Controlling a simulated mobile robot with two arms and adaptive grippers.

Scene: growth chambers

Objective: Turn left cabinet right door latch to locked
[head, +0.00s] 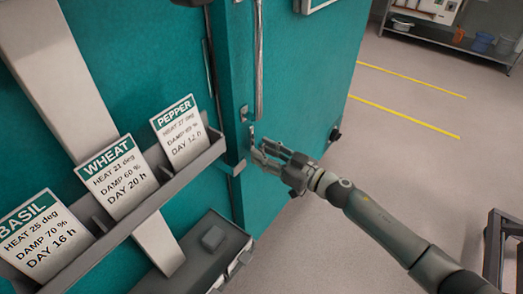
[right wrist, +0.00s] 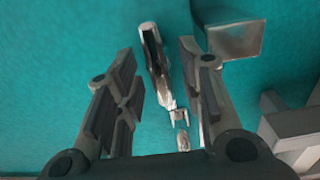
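The teal cabinet door (head: 305,70) stands in the middle of the head view, with a small metal latch (head: 251,132) low near its edge. In the right wrist view the latch (right wrist: 155,60) is a shiny, slightly tilted piece with a small fitting below it. My right gripper (head: 262,150) is at the latch in the head view. Its fingers (right wrist: 158,52) are spread, one on each side of the latch, with visible gaps. I cannot tell how deep the latch sits between them. My left gripper is not in view.
A long vertical metal bar (head: 258,60) runs above the latch. A grey rack (head: 100,238) holds PEPPER, WHEAT and BASIL cards at left. A grey box (head: 205,255) sits below. Open floor (head: 400,170) with yellow lines lies right, with a metal shelf (head: 445,38) behind.

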